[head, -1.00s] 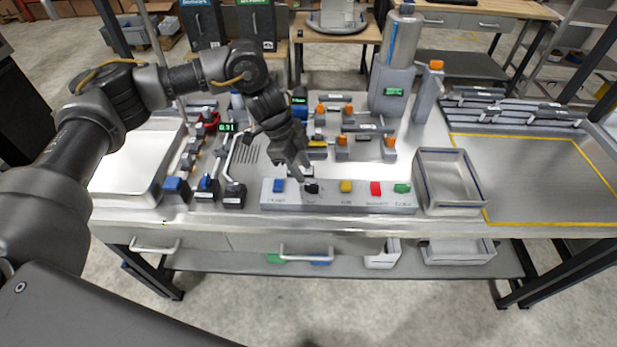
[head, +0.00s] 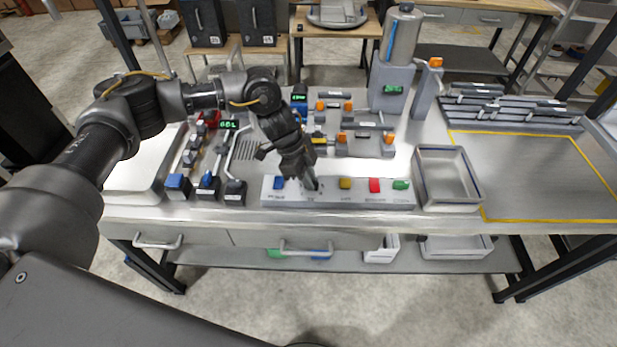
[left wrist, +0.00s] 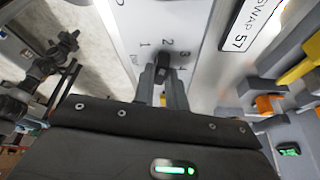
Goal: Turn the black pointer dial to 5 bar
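The black pointer dial (left wrist: 164,60) shows in the left wrist view on a pale panel, with the numbers 1, 2, 3 and 4 around its upper side. Its pointer seems to be near 2, but the exact direction is unclear. My left gripper (left wrist: 160,74) has its two grey fingers close on either side of the dial; I cannot tell whether they press on it. In the head view, my left gripper (head: 313,186) reaches down to the control strip (head: 330,203) and hides the dial. My right gripper is out of view.
On the strip, a blue control (head: 279,183) is left of the gripper; yellow (head: 345,183), red (head: 375,185) and green (head: 401,184) ones are to its right. An empty grey tray (head: 447,205) stands right of the strip. Blue-tipped levers (head: 207,185) stand to the left.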

